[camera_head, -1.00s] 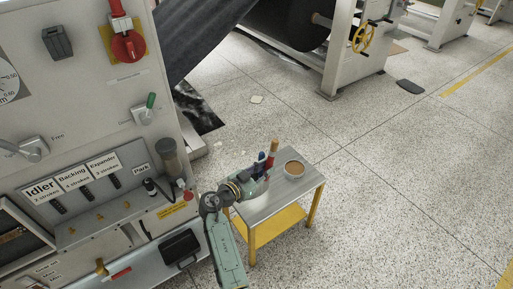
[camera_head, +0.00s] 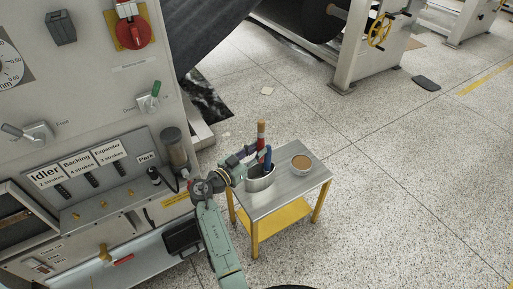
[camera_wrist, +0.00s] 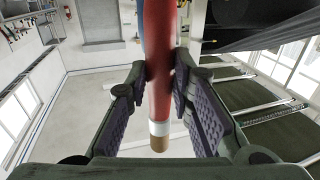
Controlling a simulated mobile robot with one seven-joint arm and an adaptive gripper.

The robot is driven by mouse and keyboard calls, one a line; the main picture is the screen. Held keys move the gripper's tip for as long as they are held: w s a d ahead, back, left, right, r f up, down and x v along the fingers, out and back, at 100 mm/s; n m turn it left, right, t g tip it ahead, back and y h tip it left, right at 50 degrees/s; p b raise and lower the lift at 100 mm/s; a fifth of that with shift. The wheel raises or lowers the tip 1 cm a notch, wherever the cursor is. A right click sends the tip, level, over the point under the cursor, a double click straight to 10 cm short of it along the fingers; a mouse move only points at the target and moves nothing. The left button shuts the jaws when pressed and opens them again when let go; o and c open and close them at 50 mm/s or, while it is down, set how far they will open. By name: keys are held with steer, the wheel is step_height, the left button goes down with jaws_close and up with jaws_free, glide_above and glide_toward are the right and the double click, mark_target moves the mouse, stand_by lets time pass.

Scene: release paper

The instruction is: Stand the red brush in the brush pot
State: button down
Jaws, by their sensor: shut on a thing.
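The red brush (camera_head: 261,136) stands roughly upright over the pot, its tan end on top. My gripper (camera_head: 256,155) is shut on its red shaft. In the wrist view the brush (camera_wrist: 159,80) runs between the two purple-padded fingers, with a white band and tan end at the bottom. The metal brush pot (camera_head: 261,183) stands on the small table, just below my gripper. A blue tool (camera_head: 268,157) rises from the pot close beside the brush. The brush's lower end is hidden, so I cannot tell whether it is inside the rim.
The small table (camera_head: 288,196) has a grey top and yellow legs. A round bowl (camera_head: 301,162) with tan contents stands right of the pot. The machine panel (camera_head: 80,130) with levers and knobs is close on the left.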

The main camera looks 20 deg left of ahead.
step_height(320, 180, down, 10)
steer(key=b, duration=0.9)
steer(key=shift+r, duration=0.15)
steer(key=c, duration=1.3)
jaws_free()
steer(key=shift+c, duration=0.2)
steer(key=v, duration=1.2)
